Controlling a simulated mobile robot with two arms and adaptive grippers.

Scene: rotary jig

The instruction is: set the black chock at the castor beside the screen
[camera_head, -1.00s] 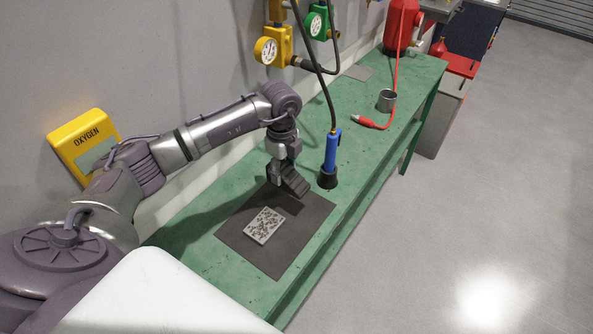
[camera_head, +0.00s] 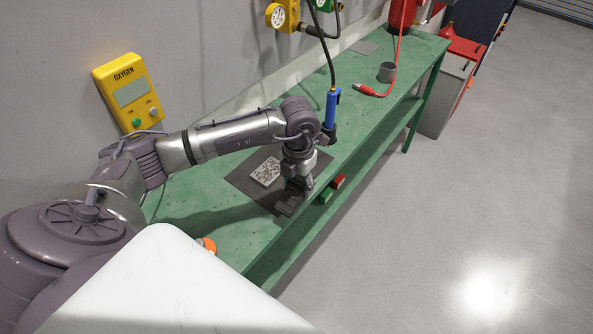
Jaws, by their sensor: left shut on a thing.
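My left gripper (camera_head: 298,184) points down and is shut on the black chock (camera_head: 289,201), a dark wedge with a ridged face. In the head view the chock shows over the front part of the dark mat (camera_head: 243,184), close to the bench's front edge. I cannot tell how high it is held. My left arm reaches in from the left and hides part of the mat. The castor and the screen are not in view, nor is my right gripper.
The grey floor (camera_head: 420,230) at right is clear.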

